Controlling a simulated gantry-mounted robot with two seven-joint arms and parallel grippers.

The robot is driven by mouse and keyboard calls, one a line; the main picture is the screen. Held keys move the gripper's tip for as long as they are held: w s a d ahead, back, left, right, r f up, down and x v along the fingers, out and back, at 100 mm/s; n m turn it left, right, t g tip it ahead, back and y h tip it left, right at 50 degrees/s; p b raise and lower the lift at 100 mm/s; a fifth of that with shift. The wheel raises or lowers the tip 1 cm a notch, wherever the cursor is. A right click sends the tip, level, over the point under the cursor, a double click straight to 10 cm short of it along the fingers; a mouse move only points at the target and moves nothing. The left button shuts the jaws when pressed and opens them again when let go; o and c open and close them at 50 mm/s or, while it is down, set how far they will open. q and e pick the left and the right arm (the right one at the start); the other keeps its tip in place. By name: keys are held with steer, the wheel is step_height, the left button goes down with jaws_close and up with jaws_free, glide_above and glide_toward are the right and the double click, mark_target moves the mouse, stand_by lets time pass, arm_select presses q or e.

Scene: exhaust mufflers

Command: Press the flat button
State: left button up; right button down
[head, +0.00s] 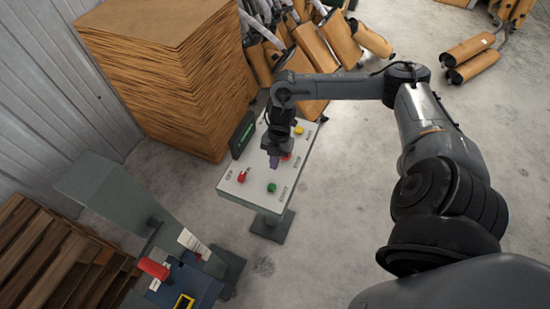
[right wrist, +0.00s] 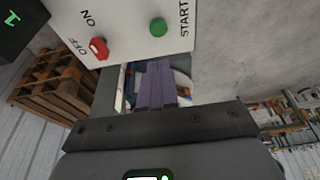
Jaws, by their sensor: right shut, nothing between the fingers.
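A white control panel (head: 231,188) stands on a grey pedestal. It carries a round green button (head: 271,188) near its front edge and a red switch (head: 242,176) at its left. The right wrist view shows the green button (right wrist: 158,27) beside the word START and the red switch (right wrist: 98,47) beside ON and OFF. My right gripper (head: 274,161) is over the panel, behind the green button in the head view, with its purple fingers (right wrist: 155,85) shut and empty. A red part (head: 287,156) is partly hidden by the gripper. My left gripper is not in view.
A dark display (head: 242,135) stands at the panel's left edge, and a yellow part (head: 298,130) is at its far end. A tall cardboard stack (head: 170,75) is behind. A grey machine with a red handle (head: 153,268) is at front left. Mufflers (head: 310,45) lie behind.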

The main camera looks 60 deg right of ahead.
steer(key=p, duration=0.1)
glide_toward(272, 187)
steer(key=x, duration=0.5)
steer(key=shift+a+f, duration=0.1)
steer(key=shift+a, duration=0.25)
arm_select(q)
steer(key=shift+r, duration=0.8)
arm_select(e)
steer(key=shift+f, duration=0.6)
